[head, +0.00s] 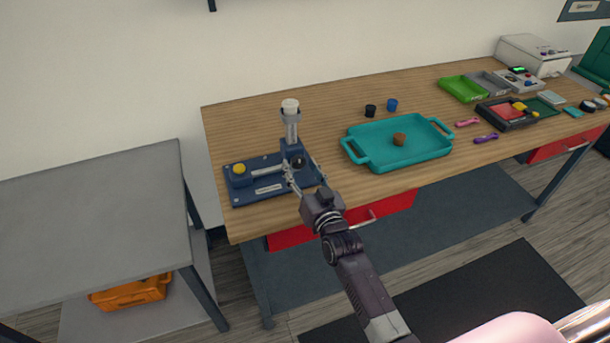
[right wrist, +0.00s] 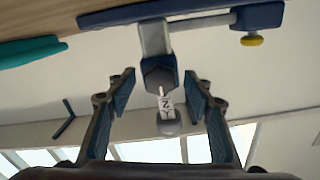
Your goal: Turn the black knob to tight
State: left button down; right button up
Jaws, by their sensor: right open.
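A blue fixture (head: 240,197) lies at the left end of the wooden workbench. Its black knob (head: 298,162) sits on the front of a blue block below an upright post with a white top (head: 290,105). A yellow knob (head: 239,169) is at the fixture's left; it also shows in the right wrist view (right wrist: 252,40). My right gripper (head: 291,178) is open, in front of the fixture, just below the black knob. My left gripper is out of view.
A grey table (head: 90,205) stands left. The bench between fixture and tray is clear.

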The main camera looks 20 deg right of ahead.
jog(key=s, duration=1.2)
jog(key=shift+d, duration=0.2)
jog(key=shift+w, duration=0.1)
jog(key=s+a+f+n+g, duration=0.2)
jog(key=s+f+n+g, duration=0.1)
jog(key=s+f+g, duration=0.65)
jog(key=s+d+n+g, duration=0.15)
jog(key=s+g, duration=0.35)
jog(key=s, duration=1.3)
notch_tip(320, 180, down, 26)
jog(key=s+f+g, duration=0.1)
jog(key=s+d+f+b, duration=0.1)
jog(key=s+d+f, duration=0.1)
jog(key=s+f, duration=0.7)
jog(key=s+d+f+g, duration=0.1)
jog(key=s+f, duration=0.8)
jog(key=shift+d+h+b, duration=0.3)
jog(key=shift+d+b, duration=0.05)
